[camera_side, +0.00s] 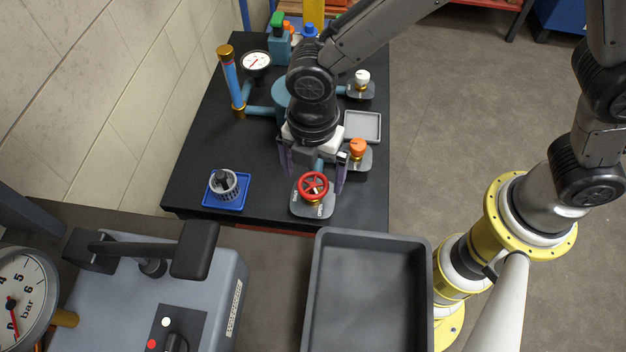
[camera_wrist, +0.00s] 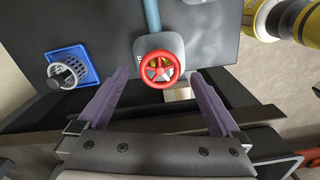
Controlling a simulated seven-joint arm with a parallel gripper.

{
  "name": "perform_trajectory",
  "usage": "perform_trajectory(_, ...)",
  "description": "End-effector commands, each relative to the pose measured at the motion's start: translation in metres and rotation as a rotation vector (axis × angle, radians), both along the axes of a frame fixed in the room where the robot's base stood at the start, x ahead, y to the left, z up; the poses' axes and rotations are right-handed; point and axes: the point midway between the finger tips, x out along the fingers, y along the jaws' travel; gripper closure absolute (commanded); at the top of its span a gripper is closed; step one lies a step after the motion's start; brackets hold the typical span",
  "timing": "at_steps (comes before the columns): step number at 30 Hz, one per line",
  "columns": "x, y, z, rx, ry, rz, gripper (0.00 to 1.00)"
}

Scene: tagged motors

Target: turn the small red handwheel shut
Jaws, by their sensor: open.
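The small red handwheel (camera_side: 314,185) sits on a grey valve base (camera_side: 327,209) near the front edge of the black table. In the wrist view the red handwheel (camera_wrist: 160,69) shows as a ring with spokes over a brassy hub. My gripper (camera_side: 314,178) is open, with its purple fingers spread wide around the handwheel's area. In the wrist view my gripper (camera_wrist: 163,82) has one finger to each side of the wheel, apart from it, with nothing held. I cannot tell the exact height between fingertips and wheel.
An orange-knobbed valve (camera_side: 358,148) stands just behind right, and a white-knobbed one (camera_side: 362,79) farther back. A blue tray (camera_side: 243,203) with a grey basket (camera_side: 223,186) lies left. A gauge (camera_side: 257,63) and blue column (camera_side: 230,75) stand at back left. A large grey bin (camera_side: 318,300) is in front.

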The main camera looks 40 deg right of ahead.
Motion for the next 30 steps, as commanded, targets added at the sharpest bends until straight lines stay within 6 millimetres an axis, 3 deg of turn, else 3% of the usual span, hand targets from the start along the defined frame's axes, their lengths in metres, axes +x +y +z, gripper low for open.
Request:
perform_trajectory(7, 0.0, 0.0, -0.031, -0.001, 0.002, 0.0, 0.0)
perform_trajectory(19, 0.0, 0.0, -0.037, 0.0, 0.0, 0.0, 0.0)
perform_trajectory(30, 0.0, 0.0, -0.036, 0.0, 0.0, 0.0, 0.67)
